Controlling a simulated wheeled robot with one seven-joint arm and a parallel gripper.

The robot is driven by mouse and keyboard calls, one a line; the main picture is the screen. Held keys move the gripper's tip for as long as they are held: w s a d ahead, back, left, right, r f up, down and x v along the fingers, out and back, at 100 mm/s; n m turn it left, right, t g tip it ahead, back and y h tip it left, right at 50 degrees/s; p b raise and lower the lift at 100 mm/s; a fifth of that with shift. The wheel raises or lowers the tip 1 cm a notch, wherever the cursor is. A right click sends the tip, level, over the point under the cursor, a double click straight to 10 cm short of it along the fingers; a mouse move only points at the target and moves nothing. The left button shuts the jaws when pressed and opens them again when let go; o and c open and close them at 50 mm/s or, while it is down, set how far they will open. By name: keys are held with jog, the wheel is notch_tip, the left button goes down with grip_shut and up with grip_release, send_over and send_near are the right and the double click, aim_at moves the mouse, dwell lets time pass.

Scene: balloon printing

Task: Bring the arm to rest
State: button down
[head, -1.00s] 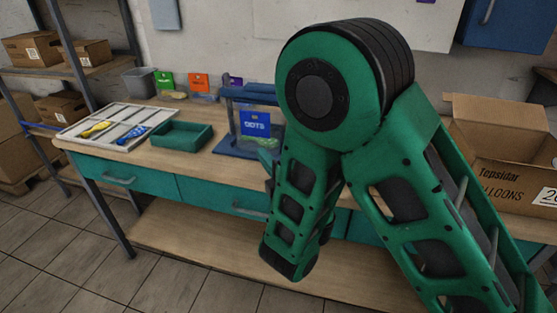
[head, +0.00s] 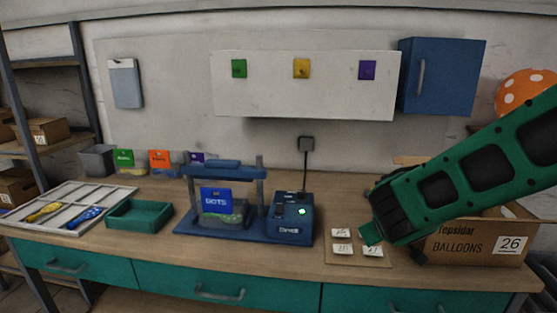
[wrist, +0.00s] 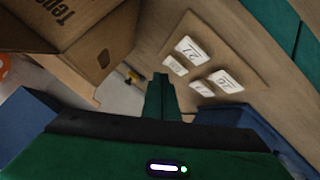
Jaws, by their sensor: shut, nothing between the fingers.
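My green arm reaches in from the right in the head view. My gripper (head: 370,234) is at its lower left end, over the right part of the wooden table (head: 290,262), beside a small board (head: 370,260) with white number cards. In the wrist view the gripper's green fingers (wrist: 161,96) are together, with nothing between them. The board (wrist: 252,84) lies beyond them there, and I cannot tell the exact height of the fingers above the table.
The open cardboard balloon box (head: 455,250) stands under my arm at the right. A green tray (head: 139,214) and a divided tray (head: 110,199) are farther left.

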jog(key=s+d+r+m+g+y, duration=0.1)
jog(key=s+m+g+y, duration=0.15)
jog(key=s, duration=0.55)
jog(key=s+d+r+m+g+y, duration=0.1)
jog(key=s+g, duration=0.2)
jog(key=s, duration=0.6)
jog(key=s+d+f+m+g, duration=0.1)
jog(key=s+d+m+g, duration=0.1)
jog(key=s+d, duration=0.3)
jog(key=s+d+f+m+g, duration=0.1)
jog(key=s+d+m, duration=0.3)
jog(key=s, duration=0.8)
jog(key=shift+d+g, duration=0.75)
jog(key=shift+d, duration=0.15)
jog(key=shift+w+f, duration=0.2)
jog(key=shift+w, duration=0.4)
